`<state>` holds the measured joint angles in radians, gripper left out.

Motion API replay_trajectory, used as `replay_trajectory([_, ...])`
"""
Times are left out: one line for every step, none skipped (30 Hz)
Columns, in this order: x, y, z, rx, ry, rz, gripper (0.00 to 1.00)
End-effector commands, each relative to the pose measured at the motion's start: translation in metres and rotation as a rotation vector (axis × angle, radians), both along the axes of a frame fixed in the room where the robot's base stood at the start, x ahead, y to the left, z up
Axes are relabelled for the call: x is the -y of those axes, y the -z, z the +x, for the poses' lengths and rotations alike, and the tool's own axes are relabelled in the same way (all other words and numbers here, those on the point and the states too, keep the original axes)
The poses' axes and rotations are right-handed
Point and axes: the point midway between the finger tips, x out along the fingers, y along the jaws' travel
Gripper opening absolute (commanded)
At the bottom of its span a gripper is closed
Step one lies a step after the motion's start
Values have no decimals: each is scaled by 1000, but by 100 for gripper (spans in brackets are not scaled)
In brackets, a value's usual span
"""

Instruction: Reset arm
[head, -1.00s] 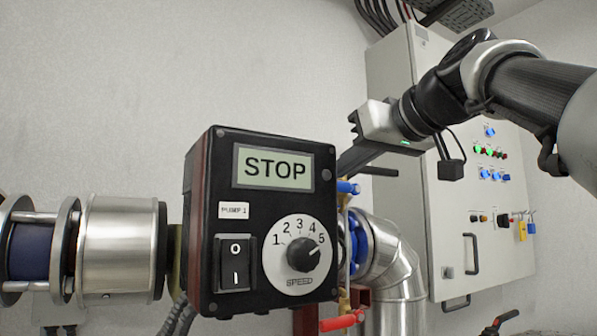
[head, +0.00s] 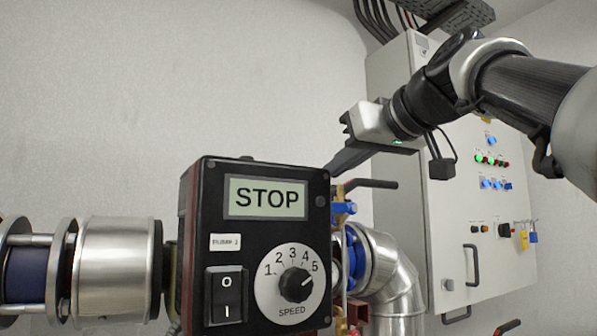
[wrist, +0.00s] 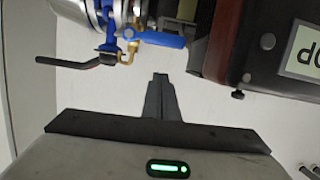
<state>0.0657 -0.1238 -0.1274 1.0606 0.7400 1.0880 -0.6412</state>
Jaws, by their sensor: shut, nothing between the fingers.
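My gripper (head: 337,170) is at the upper right of the pump control box in the head view, with its fingers pointing down and left past the box's upper right edge. The fingers also show in the wrist view (wrist: 160,82), close together with nothing between them. My arm comes in from the right. The black pump control box (head: 253,240) shows STOP on its display, a rocker switch (head: 226,295) and a speed dial (head: 296,285) turned near 5.
Behind the box is a silver pipe (head: 400,285) with a blue valve part (head: 345,208) and a dark lever (head: 372,184). A grey electrical cabinet (head: 455,200) stands at right. A metal cylinder (head: 118,268) is at left. The wall space above the box is clear.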

Motion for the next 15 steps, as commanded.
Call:
replay_trajectory([4, -8, -9, 3, 2, 0, 0])
replay_trajectory([9, -7, -17, 4, 4, 0, 0])
replay_trajectory([13, -10, -25, 4, 4, 0, 0])
replay_trajectory([16, -12, -32, 3, 3, 1, 0])
replay_trajectory([19, -14, -38, 4, 3, 1, 0])
replay_trajectory([23, -15, -45, 3, 2, 1, 0])
replay_trajectory([26, -17, -50, 3, 3, 1, 0])
replay_trajectory([29, -19, -56, 2, 2, 0, 0])
replay_trajectory([32, -20, -62, 2, 2, 0, 0])
replay_trajectory([34, -21, -66, 2, 2, 0, 0])
replay_trajectory([36, -22, -70, 1, 1, 0, 0])
replay_trajectory([38, -23, -74, 1, 0, 0, 0])
replay_trajectory([40, -24, -77, 2, 1, 0, 0])
replay_trajectory([41, -25, -79, 2, 1, 0, 0])
replay_trajectory([42, -25, -82, 1, 0, 0, 0])
